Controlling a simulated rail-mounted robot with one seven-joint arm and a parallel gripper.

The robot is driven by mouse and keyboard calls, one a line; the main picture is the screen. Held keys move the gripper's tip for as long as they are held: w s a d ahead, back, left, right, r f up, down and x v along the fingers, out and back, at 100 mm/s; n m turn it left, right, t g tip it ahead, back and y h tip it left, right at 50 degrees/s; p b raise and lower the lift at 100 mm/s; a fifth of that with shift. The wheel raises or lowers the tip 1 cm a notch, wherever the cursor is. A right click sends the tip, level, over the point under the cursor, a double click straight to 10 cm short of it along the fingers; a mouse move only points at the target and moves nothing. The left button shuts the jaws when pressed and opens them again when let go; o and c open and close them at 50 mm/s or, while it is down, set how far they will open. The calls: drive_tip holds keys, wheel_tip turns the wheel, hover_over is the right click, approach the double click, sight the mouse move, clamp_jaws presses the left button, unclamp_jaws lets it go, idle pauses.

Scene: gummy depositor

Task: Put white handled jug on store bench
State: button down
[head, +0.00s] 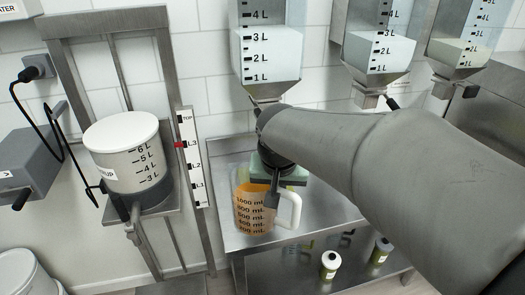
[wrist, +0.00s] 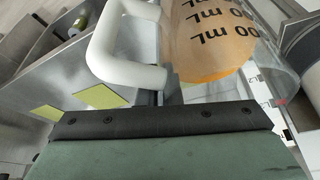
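The white handled jug (head: 252,217) is clear with black mL marks and orange contents. It stands upright at the left end of a steel bench (head: 308,234), in the head view; I cannot tell if its base touches the bench. Its white handle (head: 293,211) points right. My gripper (head: 272,198) is at the jug, with a dark finger reaching down between body and handle. In the wrist view the handle (wrist: 125,45) and the jug body (wrist: 205,40) are close in front of my gripper. Whether the fingers are closed on the handle is hidden.
Clear hoppers (head: 270,50) with litre marks hang above the bench. A lidded white pot (head: 122,150) stands on a lift at left, beside a level scale (head: 192,160). Small bottles (head: 329,264) stand on the lower shelf. Yellow-green squares (wrist: 101,95) show in the wrist view.

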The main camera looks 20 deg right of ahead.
drive_tip(key=w+d+f+p, duration=0.1)
drive_tip(key=w+f, duration=0.7)
drive_tip(key=f, duration=0.2)
drive_tip(key=shift+w+d+p, duration=0.2)
drive_tip(key=shift+d+p, duration=0.05)
drive_tip(key=shift+p, duration=0.05)
drive_tip(key=shift+f, duration=0.15)
drive_tip(key=shift+f, duration=0.15)
drive_tip(key=c, duration=1.6)
unclamp_jaws()
drive_tip(key=shift+s, duration=0.1)
